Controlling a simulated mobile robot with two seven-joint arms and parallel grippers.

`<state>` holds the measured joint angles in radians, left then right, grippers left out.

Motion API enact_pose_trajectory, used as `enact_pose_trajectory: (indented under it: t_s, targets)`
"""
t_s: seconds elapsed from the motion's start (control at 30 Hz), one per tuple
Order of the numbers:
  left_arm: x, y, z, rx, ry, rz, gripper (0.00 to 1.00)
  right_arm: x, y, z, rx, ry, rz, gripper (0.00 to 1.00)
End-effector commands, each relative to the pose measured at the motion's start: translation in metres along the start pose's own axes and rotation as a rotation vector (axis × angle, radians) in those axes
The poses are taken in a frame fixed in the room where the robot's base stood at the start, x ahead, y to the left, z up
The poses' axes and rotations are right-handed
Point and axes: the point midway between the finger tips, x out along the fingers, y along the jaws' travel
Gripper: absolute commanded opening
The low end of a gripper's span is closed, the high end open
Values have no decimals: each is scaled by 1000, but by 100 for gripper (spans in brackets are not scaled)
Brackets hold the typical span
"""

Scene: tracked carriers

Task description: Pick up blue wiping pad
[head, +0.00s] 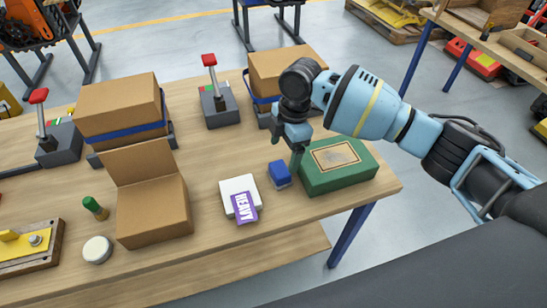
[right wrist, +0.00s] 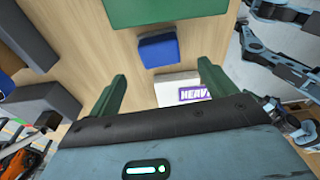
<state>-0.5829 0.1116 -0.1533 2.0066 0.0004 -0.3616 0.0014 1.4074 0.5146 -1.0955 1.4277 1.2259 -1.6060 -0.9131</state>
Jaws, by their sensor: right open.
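The blue wiping pad (head: 280,174) lies on the wooden table, between a white block and a green box. It also shows in the right wrist view (right wrist: 158,50), beyond and between my spread fingers. My right gripper (head: 297,158) is open and points down, above and close to the pad's right side in the head view. Its green fingers (right wrist: 162,70) hold nothing in the right wrist view. I cannot tell the exact height of the fingertips over the table. My left gripper is not in view.
The green box (head: 321,182) stands right beside the pad. The white block (head: 236,185) with a purple HEAVY label (head: 244,207) is on its left. An open cardboard box (head: 154,213), a white round lid (head: 97,249) and a green-capped bottle (head: 94,207) stand farther left. The table's front edge is near.

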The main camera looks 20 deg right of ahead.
Motion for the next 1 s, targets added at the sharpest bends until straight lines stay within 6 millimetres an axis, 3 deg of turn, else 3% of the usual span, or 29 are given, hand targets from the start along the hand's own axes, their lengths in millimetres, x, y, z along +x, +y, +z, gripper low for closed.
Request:
enact_pose_trajectory:
  t_s: [0.23, 0.4, 0.73, 1.0]
  targets:
    - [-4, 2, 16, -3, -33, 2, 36, 1, 0, 0, 0, 0, -1, 84]
    - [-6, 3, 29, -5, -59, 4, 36, 16, 0, 1, 1, 0, -3, 84]
    - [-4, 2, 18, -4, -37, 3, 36, 33, 0, 0, 1, -1, -1, 84]
    - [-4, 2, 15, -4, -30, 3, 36, 70, 0, 0, 2, 0, -3, 84]
